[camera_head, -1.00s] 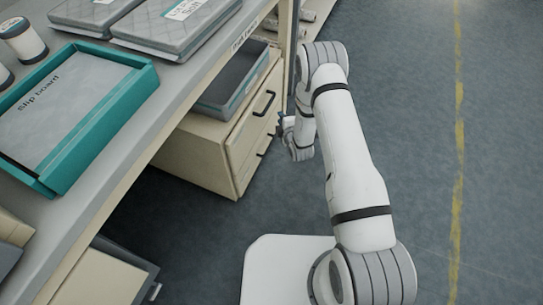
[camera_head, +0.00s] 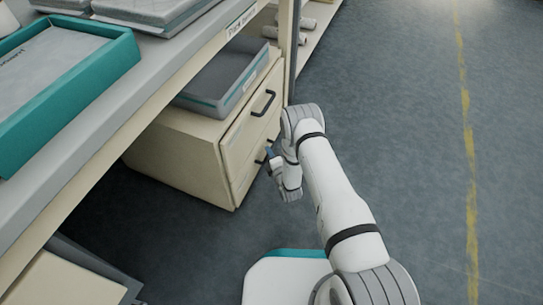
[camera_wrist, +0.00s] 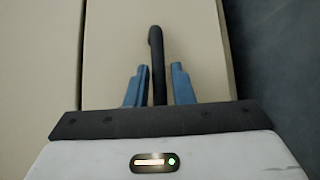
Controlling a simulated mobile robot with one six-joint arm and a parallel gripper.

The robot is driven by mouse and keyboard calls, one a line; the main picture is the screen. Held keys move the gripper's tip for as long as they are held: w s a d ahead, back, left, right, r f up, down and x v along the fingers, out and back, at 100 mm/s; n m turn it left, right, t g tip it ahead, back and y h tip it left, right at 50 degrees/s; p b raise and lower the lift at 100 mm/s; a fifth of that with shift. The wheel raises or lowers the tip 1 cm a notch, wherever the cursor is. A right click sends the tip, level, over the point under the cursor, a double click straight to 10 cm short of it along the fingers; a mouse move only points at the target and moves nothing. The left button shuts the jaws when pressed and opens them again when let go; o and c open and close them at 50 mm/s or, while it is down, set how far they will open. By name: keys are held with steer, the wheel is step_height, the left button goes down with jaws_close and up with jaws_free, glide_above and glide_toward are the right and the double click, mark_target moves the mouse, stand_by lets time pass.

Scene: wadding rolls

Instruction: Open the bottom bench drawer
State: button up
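The bottom bench drawer (camera_head: 246,176) is the lower beige front of the cabinet under the bench, and it looks shut. Its black bar handle (camera_wrist: 156,50) shows in the wrist view; in the head view it is partly hidden by my wrist. My gripper (camera_wrist: 158,68) is open, with one blue finger on each side of the handle. A gap shows between the handle and each finger, wider on the right. In the head view my gripper (camera_head: 270,155) is at the lower handle, small and partly hidden.
The upper drawer has its own black handle (camera_head: 263,103). A grey tray (camera_head: 215,85) sits on the cabinet top. The bench top (camera_head: 150,65) with a teal tray (camera_head: 125,55) overhangs on the left. The floor (camera_head: 400,130) to the right is clear.

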steer(key=shift+w+a, duration=0.15)
steer(key=shift+w, duration=0.25)
steer(key=shift+c, duration=0.5)
jaws_close()
